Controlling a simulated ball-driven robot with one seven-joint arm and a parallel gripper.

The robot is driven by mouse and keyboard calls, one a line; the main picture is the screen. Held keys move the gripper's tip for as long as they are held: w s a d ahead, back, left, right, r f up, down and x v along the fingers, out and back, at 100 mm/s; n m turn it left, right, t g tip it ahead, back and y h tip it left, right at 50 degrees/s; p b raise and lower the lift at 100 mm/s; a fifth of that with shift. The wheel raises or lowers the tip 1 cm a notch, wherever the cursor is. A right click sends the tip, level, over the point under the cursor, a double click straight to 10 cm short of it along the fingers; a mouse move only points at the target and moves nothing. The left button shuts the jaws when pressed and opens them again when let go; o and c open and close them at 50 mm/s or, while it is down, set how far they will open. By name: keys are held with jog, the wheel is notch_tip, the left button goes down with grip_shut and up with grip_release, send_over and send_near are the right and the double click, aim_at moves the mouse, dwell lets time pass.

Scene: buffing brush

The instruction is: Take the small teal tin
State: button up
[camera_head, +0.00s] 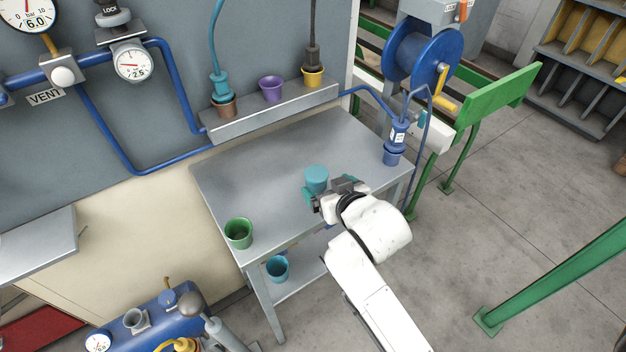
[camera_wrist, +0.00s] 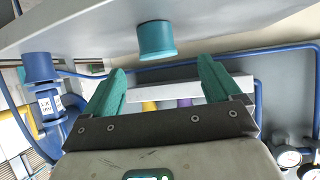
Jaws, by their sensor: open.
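The small teal tin (camera_head: 316,178) stands on the grey metal table, near its middle. In the wrist view, which is upside down, the tin (camera_wrist: 156,40) hangs from the table surface at the top, roughly centred left to right between my two teal fingers. My gripper (camera_head: 331,189) is at the tin's near right side in the head view, low over the table. In the wrist view my gripper (camera_wrist: 162,68) is open, with nothing between the fingers. The tin appears just beyond the fingertips, and I cannot tell the exact gap.
A green cup (camera_head: 238,233) stands at the table's front left corner. A blue cup (camera_head: 393,156) with a blue bottle stands at the right edge. A blue-teal cup (camera_head: 277,268) is on the lower shelf. A wall ledge (camera_head: 275,112) behind holds brown, purple and yellow cups.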

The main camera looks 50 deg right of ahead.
aim_at(318, 179)
jog(key=x, duration=0.4)
jog(key=shift+w+d, duration=0.2)
jog(key=shift+w, duration=0.1)
jog(key=shift+p+x, duration=0.65)
jog(key=shift+x, duration=2.45)
jog(key=shift+s+d, duration=0.1)
jog(key=shift+c, duration=0.3)
jog(key=c, duration=1)
